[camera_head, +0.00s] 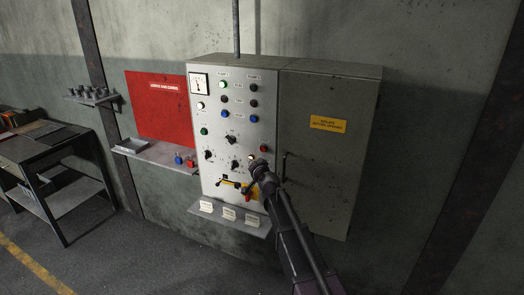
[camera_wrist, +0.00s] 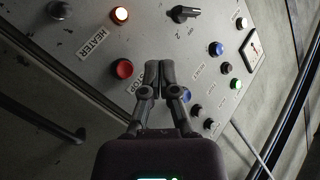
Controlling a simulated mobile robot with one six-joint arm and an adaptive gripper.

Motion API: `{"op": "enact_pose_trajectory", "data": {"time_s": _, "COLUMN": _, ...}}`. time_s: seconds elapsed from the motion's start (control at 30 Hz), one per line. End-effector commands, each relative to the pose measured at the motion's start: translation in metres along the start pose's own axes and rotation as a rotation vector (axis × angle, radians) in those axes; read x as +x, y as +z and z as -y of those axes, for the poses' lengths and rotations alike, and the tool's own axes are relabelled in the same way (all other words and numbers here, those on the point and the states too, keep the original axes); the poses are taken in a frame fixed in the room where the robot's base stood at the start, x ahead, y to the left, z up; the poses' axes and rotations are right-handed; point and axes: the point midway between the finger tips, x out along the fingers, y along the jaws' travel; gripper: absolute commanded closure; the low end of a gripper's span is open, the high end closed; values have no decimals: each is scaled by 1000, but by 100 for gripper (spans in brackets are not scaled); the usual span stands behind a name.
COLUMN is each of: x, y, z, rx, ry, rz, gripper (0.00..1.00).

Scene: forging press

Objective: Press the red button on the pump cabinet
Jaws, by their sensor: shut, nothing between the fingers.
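The pump cabinet (camera_head: 226,140) is a grey box on the wall with a pale control panel on its left part. The red button (camera_head: 264,149) sits at the panel's right side; it also shows in the wrist view (camera_wrist: 122,69), round and raised, next to a STOP label. My gripper (camera_head: 258,166) is shut and empty in front of the panel, just below the red button in the head view. In the wrist view its closed fingertips (camera_wrist: 159,72) lie just right of the button, apart from it in the picture. The depth gap to the panel is unclear.
A door handle (camera_head: 284,166) sticks out right of the button. A yellow-backed switch (camera_head: 229,183) and a small shelf with white cards (camera_head: 230,216) are below.

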Motion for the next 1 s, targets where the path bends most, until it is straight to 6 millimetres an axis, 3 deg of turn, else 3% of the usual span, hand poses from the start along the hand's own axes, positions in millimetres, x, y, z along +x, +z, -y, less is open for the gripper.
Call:
{"op": "enact_pose_trajectory", "data": {"time_s": 0.7, "x": 48, "y": -34, "z": -33, "rx": 0, "ry": 0, "rz": 0, "gripper": 100}}
{"op": "enact_pose_trajectory", "data": {"time_s": 1.0, "x": 57, "y": -40, "z": -40, "rx": 0, "ry": -2, "rz": 2, "gripper": 100}}
